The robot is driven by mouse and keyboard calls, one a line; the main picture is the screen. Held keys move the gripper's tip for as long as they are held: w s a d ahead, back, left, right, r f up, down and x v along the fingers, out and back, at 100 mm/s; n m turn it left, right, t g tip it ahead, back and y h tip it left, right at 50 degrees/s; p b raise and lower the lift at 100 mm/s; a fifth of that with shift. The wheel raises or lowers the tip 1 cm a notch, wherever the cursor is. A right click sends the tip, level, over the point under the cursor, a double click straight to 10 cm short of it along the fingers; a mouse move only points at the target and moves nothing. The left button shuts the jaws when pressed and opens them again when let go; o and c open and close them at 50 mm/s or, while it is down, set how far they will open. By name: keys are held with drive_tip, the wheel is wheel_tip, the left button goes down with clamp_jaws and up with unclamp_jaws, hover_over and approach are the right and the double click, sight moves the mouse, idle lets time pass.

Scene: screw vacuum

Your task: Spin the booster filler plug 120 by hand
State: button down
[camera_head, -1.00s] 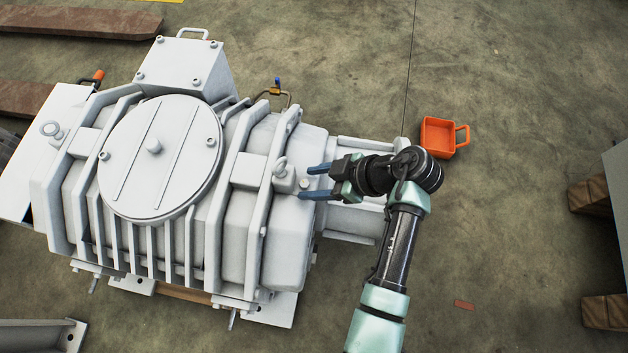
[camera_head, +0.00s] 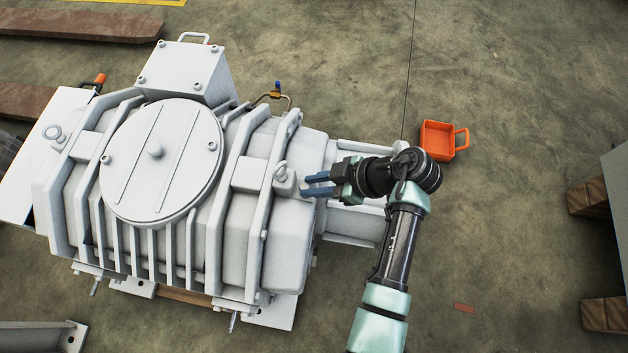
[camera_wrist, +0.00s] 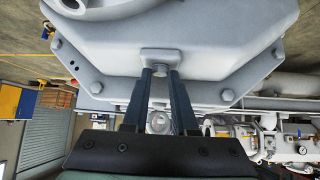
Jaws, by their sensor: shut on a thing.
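The large light-grey vacuum pump (camera_head: 262,240) lies across the left and middle of the head view. In the head view the fingers hide most or all of the plug. The wrist view also shows the gripper (camera_wrist: 160,70) against the pump's flanged end. How far the plug is turned cannot be told.
An orange open bin (camera_head: 438,140) stands on the floor right of the pump. Wooden blocks (camera_head: 606,312) sit at the right edge. The floor between is mostly clear.

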drive_tip(key=shift+w+d+r+n+g+p, duration=0.1)
drive_tip(key=shift+w+r+n+g+p, duration=0.1)
drive_tip(key=shift+n+g+p, duration=0.75)
drive_tip(key=shift+w+f+n+g+p, duration=0.15)
drive_tip(key=shift+n+g+p, duration=0.15)
drive_tip(key=shift+n, duration=0.25)
drive_tip(key=n+g+b, duration=0.1)
drive_tip(key=n+g, duration=0.1)
drive_tip(key=n, duration=0.1)
drive_tip(key=shift+w+f, duration=0.15)
drive_tip(key=shift+w+n+g+b, duration=0.1)
drive_tip(key=shift+n+g+b, duration=0.45)
drive_tip(key=shift+n+b, duration=0.2)
drive_tip(key=c, duration=0.7)
unclamp_jaws()
drive_tip(key=shift+r, duration=0.2)
